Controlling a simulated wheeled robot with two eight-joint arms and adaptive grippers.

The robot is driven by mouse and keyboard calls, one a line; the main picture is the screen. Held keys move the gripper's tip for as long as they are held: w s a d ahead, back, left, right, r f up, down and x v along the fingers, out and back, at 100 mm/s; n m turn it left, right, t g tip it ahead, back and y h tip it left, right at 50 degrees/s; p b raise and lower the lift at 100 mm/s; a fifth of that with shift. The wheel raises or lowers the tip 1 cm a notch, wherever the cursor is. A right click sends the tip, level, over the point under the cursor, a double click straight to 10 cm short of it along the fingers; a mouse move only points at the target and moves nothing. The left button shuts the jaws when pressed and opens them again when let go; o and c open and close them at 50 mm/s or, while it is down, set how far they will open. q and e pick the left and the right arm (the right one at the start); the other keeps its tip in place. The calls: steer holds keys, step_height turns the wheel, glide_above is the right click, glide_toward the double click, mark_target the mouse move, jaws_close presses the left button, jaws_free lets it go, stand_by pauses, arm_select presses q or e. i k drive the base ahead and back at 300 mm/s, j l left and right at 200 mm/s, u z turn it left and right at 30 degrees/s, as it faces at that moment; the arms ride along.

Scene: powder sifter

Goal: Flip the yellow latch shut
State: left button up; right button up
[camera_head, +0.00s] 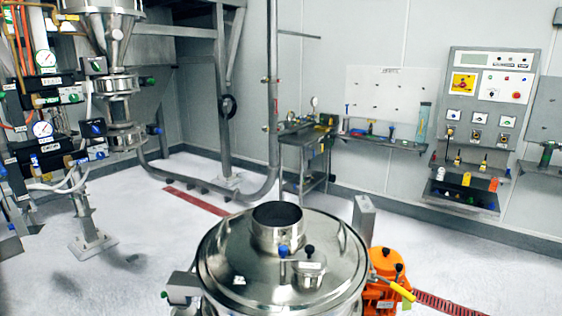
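The round steel sifter (230,250) stands at the bottom centre, with an open dark-mouthed inlet collar (277,234) on its lid. A yellow latch handle (400,289) sticks out from the sifter's right side, slanting down to the right in front of an orange unit (383,300). I cannot tell from this view how its inner end meets the rim. Neither of my grippers is in view, and nothing of mine touches the latch.
A grey post (363,217) stands behind right.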

mark_target(398, 288)
steer(key=k+l, duration=0.1)
steer(key=l, duration=0.3)
steer(key=k+l+u, duration=0.1)
steer(key=l, duration=0.3)
steer(key=k+l, duration=0.1)
steer(key=l, duration=0.3)
steer(key=k+l+u, duration=0.1)
steer(key=l, duration=0.3)
steer(key=k+l+u, duration=0.1)
steer(key=l, duration=0.3)
steer(key=k+l, duration=0.15)
steer(key=l, duration=0.25)
steer(key=z, duration=0.15)
